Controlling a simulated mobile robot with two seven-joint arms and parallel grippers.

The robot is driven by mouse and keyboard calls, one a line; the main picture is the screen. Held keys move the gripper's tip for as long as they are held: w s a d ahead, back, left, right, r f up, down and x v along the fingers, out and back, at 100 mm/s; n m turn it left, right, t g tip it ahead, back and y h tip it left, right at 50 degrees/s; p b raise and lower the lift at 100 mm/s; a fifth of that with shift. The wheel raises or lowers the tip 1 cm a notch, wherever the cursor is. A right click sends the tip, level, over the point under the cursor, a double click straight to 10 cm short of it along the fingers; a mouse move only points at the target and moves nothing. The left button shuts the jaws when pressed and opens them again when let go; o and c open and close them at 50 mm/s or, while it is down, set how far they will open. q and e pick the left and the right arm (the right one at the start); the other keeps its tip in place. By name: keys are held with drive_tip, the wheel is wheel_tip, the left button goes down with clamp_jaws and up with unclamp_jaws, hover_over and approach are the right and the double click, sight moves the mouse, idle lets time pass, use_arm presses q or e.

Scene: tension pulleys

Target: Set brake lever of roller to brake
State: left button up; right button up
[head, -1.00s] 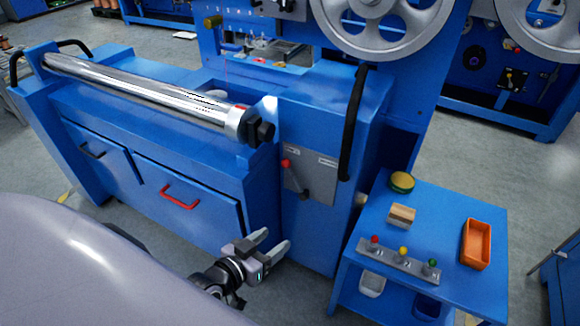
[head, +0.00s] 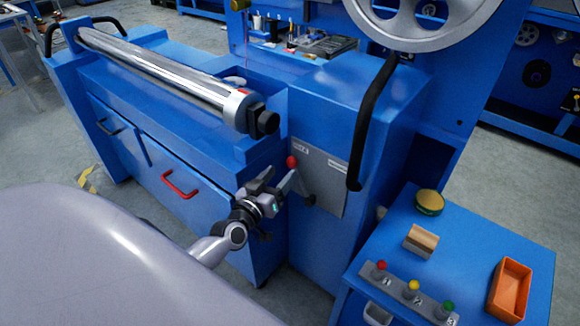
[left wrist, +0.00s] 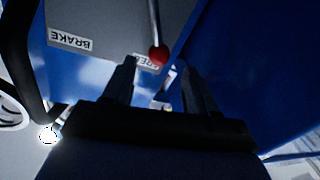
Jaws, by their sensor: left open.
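The brake lever with its red knob (head: 291,162) sits on a grey plate (head: 330,185) on the blue machine's front, below the right end of the chrome roller (head: 165,80). The lever leans to the left, toward the left label. In the left wrist view the red knob (left wrist: 158,55) shows just beyond the fingertips, near a partly hidden label; the BRAKE label (left wrist: 70,39) is at the plate's other end. My left gripper (head: 279,177) is open, just left of and below the knob. Its fingers point at the lever; contact cannot be told. My right gripper is not in view.
A black curved handle (head: 375,120) stands right of the plate. A blue side table (head: 470,235) at lower right holds a button panel, a wooden block, a round tin and an orange tray (head: 510,290). A drawer with a red handle (head: 180,186) is left of my gripper.

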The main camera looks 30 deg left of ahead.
sight(289, 166)
use_arm(q)
drive_tip(key=shift+w+a+b, duration=0.15)
drive_tip(key=shift+w+b, duration=0.4)
drive_tip(key=shift+w, duration=2.05)
clamp_jaws()
